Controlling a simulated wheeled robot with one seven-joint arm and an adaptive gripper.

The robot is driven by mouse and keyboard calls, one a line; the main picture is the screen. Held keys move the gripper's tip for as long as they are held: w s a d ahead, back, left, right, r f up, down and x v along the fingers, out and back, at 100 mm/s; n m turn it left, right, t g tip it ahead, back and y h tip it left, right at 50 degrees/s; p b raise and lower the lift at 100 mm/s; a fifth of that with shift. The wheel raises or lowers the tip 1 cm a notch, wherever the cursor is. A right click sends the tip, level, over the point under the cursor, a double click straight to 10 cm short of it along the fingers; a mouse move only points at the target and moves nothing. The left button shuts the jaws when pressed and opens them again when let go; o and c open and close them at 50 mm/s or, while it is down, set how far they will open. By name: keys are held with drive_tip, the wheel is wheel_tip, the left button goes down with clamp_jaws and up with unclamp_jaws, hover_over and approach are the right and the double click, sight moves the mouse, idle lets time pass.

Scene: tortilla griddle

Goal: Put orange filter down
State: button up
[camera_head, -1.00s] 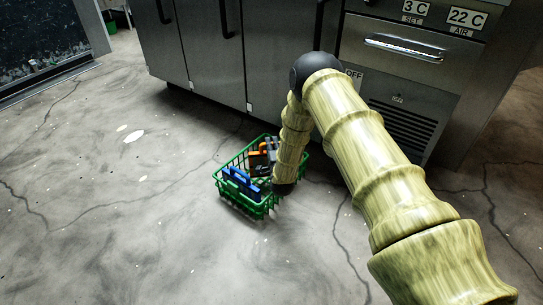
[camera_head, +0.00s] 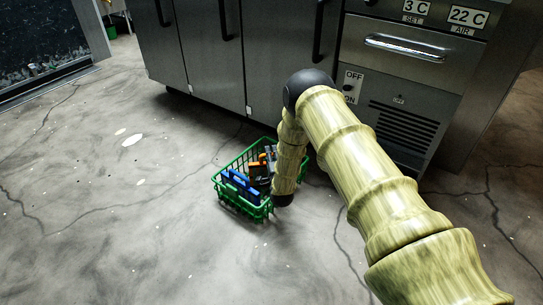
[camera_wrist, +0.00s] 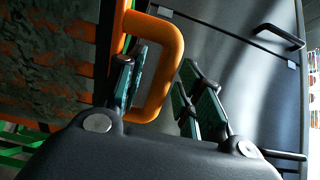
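The orange filter has a dark mottled panel (camera_wrist: 50,50) with orange edging and a looped orange handle (camera_wrist: 172,50) in the wrist view. In the head view, a bit of its orange (camera_head: 263,156) shows inside the green basket (camera_head: 232,207), partly hidden by my arm. My gripper (camera_wrist: 164,62) is open, with one finger inside the handle loop and one outside it. The handle bar lies between the fingers, with gaps visible. Whether the filter's underside rests on the basket floor is hidden.
Blue-handled items (camera_head: 240,187) stand in the front of the basket. Steel cabinets (camera_head: 213,70) and a unit with a drawer (camera_head: 405,48) stand behind it.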

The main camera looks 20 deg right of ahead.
drive_tip(key=shift+r, duration=0.2)
drive_tip(key=s+a+p, duration=0.1)
drive_tip(key=s+p, duration=0.4)
drive_tip(key=s, duration=0.7)
drive_tip(key=shift+a, duration=0.35)
